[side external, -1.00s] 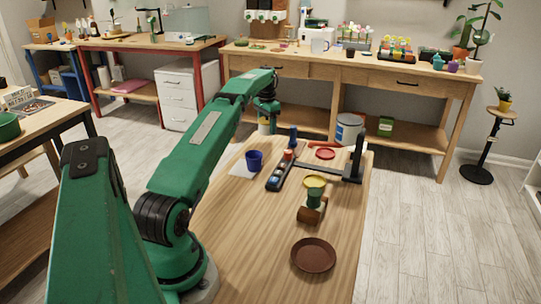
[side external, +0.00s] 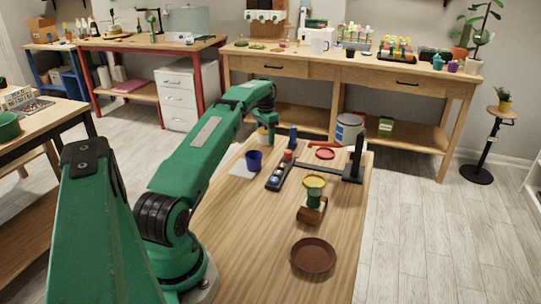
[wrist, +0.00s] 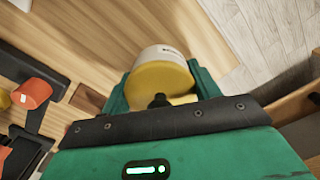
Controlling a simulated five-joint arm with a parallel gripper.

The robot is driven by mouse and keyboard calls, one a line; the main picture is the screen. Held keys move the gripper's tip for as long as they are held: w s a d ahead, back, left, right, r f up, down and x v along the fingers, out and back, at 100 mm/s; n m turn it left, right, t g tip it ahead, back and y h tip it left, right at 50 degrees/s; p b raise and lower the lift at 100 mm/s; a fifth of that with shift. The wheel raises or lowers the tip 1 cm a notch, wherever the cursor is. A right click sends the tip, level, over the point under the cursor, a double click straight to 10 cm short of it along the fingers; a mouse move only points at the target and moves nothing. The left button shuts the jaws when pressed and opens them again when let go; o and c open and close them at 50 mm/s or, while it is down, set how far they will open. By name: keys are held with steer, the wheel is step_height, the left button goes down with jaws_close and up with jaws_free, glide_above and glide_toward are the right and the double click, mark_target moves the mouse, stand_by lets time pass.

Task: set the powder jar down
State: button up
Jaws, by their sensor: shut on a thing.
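Whether the jar's bottom touches the table cannot be told.
The near left surface is clear.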

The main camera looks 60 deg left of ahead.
steer(key=shift+f, duration=0.1)
steer(key=o, duration=1.2)
steer(key=shift+r, duration=3.85)
